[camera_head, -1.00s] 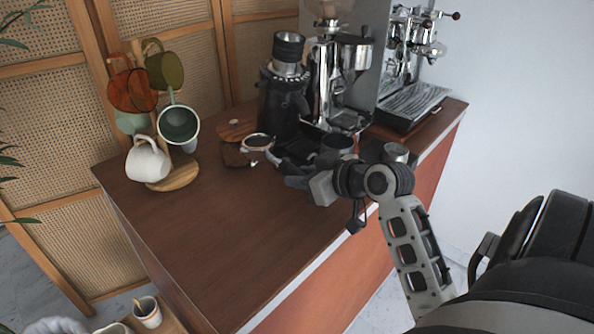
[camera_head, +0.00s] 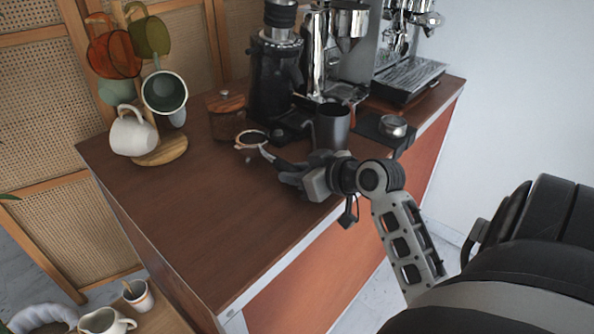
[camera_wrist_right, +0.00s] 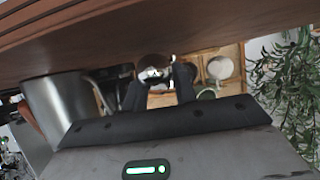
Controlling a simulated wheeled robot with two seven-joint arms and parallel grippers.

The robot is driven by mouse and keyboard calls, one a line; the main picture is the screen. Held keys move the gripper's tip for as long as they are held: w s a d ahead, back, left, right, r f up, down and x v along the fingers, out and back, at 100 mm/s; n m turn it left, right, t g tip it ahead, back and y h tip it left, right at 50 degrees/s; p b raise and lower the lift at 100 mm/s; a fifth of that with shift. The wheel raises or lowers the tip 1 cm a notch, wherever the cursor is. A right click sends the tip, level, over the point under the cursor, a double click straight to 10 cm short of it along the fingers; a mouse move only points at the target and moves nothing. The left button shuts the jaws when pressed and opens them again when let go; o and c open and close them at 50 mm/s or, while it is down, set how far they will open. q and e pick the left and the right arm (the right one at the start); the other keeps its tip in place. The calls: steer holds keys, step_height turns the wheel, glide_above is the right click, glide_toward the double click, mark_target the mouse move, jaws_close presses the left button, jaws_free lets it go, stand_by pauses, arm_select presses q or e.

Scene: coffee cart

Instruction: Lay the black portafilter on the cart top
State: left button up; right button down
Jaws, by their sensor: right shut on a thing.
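The black portafilter (camera_head: 252,139) shows its metal ring just left of my right gripper (camera_head: 280,164) in the head view. The gripper is shut on its handle, which is mostly hidden by the fingers. The portafilter is over the cart top (camera_head: 215,215), in front of the wooden box; I cannot tell whether it touches the surface. In the right wrist view, the metal portafilter head (camera_wrist_right: 153,72) shows beyond the fingers of the right gripper (camera_wrist_right: 158,90). My left gripper is not in view.
A dark metal cup (camera_head: 332,127) stands close behind my right gripper. A wooden box (camera_head: 227,115) and black grinder (camera_head: 273,80) are behind. A mug tree base (camera_head: 160,151) is at left. The cart top's front left is clear.

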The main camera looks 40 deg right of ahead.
steer(key=shift+r, duration=0.15)
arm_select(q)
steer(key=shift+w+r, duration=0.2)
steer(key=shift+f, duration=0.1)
arm_select(e)
steer(key=shift+s+f, duration=0.15)
steer(key=shift+f, duration=0.15)
steer(key=c, duration=1)
jaws_free()
steer(key=shift+c, duration=0.2)
steer(key=shift+s+f, duration=0.1)
steer(key=shift+f, duration=0.1)
arm_select(q)
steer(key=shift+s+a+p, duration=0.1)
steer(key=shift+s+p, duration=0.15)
steer(key=shift+p, duration=0.3)
arm_select(e)
steer(key=v, duration=1.6)
